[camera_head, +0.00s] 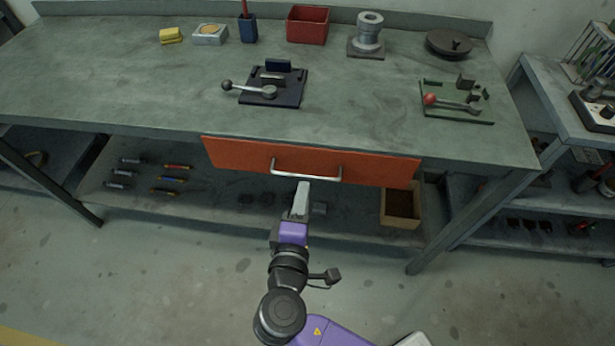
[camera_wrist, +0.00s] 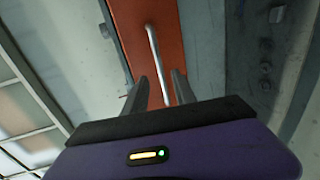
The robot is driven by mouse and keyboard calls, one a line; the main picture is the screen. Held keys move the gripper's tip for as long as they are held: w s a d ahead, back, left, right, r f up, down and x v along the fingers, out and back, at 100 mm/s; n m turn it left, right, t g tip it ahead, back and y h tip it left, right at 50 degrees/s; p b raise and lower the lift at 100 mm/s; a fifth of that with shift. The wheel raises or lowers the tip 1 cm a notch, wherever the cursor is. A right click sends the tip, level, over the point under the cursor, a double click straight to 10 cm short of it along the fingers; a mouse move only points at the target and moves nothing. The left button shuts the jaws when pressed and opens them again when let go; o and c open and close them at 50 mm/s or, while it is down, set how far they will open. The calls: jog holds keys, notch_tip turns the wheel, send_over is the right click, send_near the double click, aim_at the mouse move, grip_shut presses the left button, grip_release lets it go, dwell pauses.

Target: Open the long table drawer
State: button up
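The long orange-red drawer (camera_head: 240,154) sits under the front edge of the workbench and looks shut. Its pale bar handle (camera_head: 307,174) runs across the middle of the front. In the wrist view the drawer front (camera_wrist: 146,62) is an orange strip with the handle (camera_wrist: 153,52) standing along it. My gripper (camera_head: 303,184) is just in front of the handle, near its right half in the head view. In the wrist view my gripper (camera_wrist: 160,88) has its two fingers apart, with the handle's near end between them. I cannot tell whether a finger touches it.
The workbench top (camera_head: 150,85) holds a dark plate with a lever (camera_head: 285,92), a red-knobbed lever fixture (camera_head: 455,101), a red bin (camera_head: 308,24) and a flanged part (camera_head: 369,32). A lower shelf (camera_head: 230,190) carries small tools and a cardboard box (camera_head: 401,211). The floor in front is clear.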

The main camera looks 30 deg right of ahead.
aim_at(308, 175)
jog(key=x, duration=0.7)
jog(key=shift+w+d, duration=0.1)
jog(key=shift+w, duration=0.05)
grip_shut()
dwell(1.2)
